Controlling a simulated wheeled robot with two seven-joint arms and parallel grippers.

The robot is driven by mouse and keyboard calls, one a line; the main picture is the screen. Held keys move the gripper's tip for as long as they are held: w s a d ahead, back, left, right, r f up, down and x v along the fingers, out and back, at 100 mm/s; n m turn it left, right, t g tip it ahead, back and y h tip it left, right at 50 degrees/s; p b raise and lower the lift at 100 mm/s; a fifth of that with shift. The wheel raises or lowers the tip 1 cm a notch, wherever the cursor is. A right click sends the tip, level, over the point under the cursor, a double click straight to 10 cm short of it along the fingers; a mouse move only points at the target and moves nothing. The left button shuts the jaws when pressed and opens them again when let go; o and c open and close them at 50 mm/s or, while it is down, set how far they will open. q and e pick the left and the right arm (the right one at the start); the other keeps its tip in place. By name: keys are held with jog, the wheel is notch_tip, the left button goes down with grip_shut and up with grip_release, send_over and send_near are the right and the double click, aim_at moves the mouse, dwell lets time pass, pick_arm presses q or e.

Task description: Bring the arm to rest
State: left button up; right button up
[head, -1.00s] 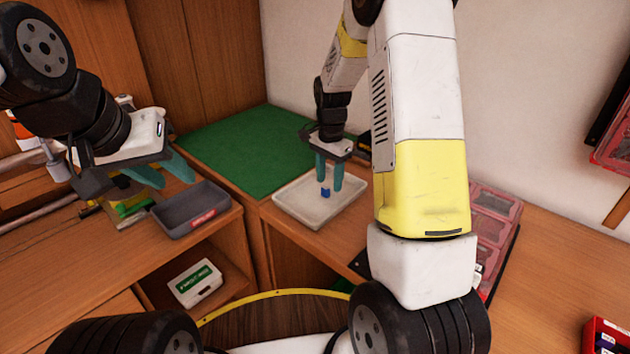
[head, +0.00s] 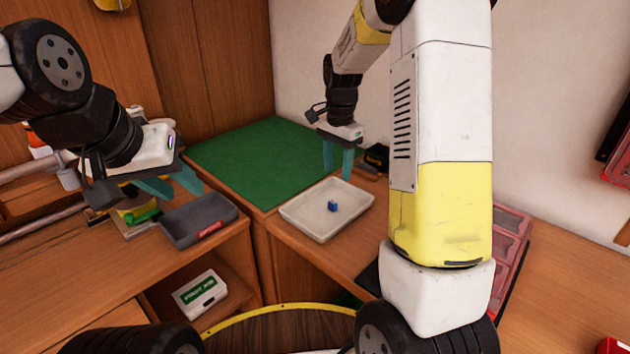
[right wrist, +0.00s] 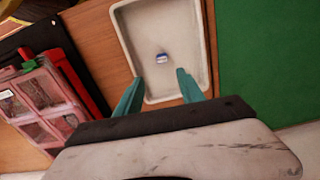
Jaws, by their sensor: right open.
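My right gripper (head: 338,160) hangs above the back edge of a pale tray (head: 295,222), with its teal fingers apart and nothing between them. In the right wrist view the open right gripper (right wrist: 158,95) points at the tray (right wrist: 125,30). A small blue block (head: 333,206) lies in the tray, apart from the fingers; it also shows in the right wrist view (right wrist: 162,58). My left gripper (head: 170,188) is at the left, over the wooden bench behind a dark grey tray (head: 185,238). Its teal fingers are spread apart, with nothing seen between them.
A green mat (head: 250,155) lies flat behind the trays. Red clear-lidded cases (head: 508,250) lie at the right, partly behind my right arm. A white and green box (head: 200,292) sits on the shelf below. A dark object (head: 376,157) stands by the wall near the right gripper.

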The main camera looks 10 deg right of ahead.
jog(key=s+r+n+t+y, duration=0.25)
jog(key=s+r+n, duration=0.25)
jog(key=s+r, duration=0.55)
jog(key=s+a+r+n+t, duration=0.1)
jog(key=s+n+t, duration=0.1)
jog(key=s, duration=0.5)
jog(key=s+a+r+n+t, duration=0.1)
jog(key=s+r+n, duration=0.1)
jog(key=s+n, duration=0.2)
jog(key=s, duration=0.3)
jog(key=shift+a+r+t, duration=0.3)
jog(key=shift+a+t, duration=0.05)
